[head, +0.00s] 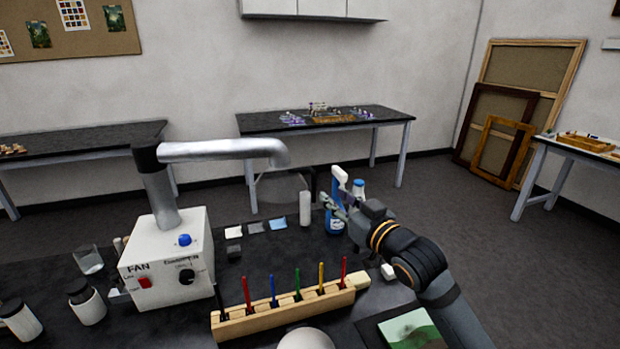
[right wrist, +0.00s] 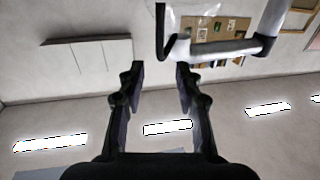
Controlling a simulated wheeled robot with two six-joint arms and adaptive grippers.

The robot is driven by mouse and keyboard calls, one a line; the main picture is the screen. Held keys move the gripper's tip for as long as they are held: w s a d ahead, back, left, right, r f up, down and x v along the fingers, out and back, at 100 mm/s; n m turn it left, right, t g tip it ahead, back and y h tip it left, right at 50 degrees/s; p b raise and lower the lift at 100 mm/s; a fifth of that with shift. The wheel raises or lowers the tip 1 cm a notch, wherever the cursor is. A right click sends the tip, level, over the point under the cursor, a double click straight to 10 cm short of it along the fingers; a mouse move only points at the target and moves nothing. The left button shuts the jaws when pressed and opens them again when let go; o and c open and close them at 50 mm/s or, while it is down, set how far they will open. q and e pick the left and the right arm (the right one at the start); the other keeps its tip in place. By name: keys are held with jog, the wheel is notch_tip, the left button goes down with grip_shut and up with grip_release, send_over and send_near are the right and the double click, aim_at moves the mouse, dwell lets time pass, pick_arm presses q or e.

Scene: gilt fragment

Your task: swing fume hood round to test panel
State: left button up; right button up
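The fume hood's silver duct arm (head: 225,150) rises from a white fan box (head: 165,258) and reaches right over the bench. A clear hood (head: 283,187) hangs from its end, with a dark bracket-like handle at its right side. In the right wrist view the duct (right wrist: 222,48) and the dark handle (right wrist: 160,32) lie beyond the fingertips. My right gripper (head: 334,202) is beside the hood, to its right. Its fingers are apart and empty in the right wrist view (right wrist: 160,72). A green painted panel (head: 408,330), likely the test panel, lies at the front right, partly cut off. My left gripper is out of view.
A wooden rack (head: 285,312) with several coloured tools stands in front of the hood. A blue spray bottle (head: 334,222) stands close behind my right gripper. A white cylinder (head: 305,209) stands near the hood. Jars (head: 88,303) and a glass (head: 89,260) stand at the left.

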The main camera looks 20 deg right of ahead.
aim_at(315, 182)
jog(key=p+x, duration=0.2)
jog(key=x, duration=0.7)
jog(key=shift+w, duration=0.2)
jog(key=shift+w+a, duration=0.15)
jog(key=shift+w, duration=0.3)
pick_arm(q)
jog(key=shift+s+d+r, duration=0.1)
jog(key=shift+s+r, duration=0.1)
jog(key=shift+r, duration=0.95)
pick_arm(e)
grip_shut()
jog(key=shift+f, duration=0.1)
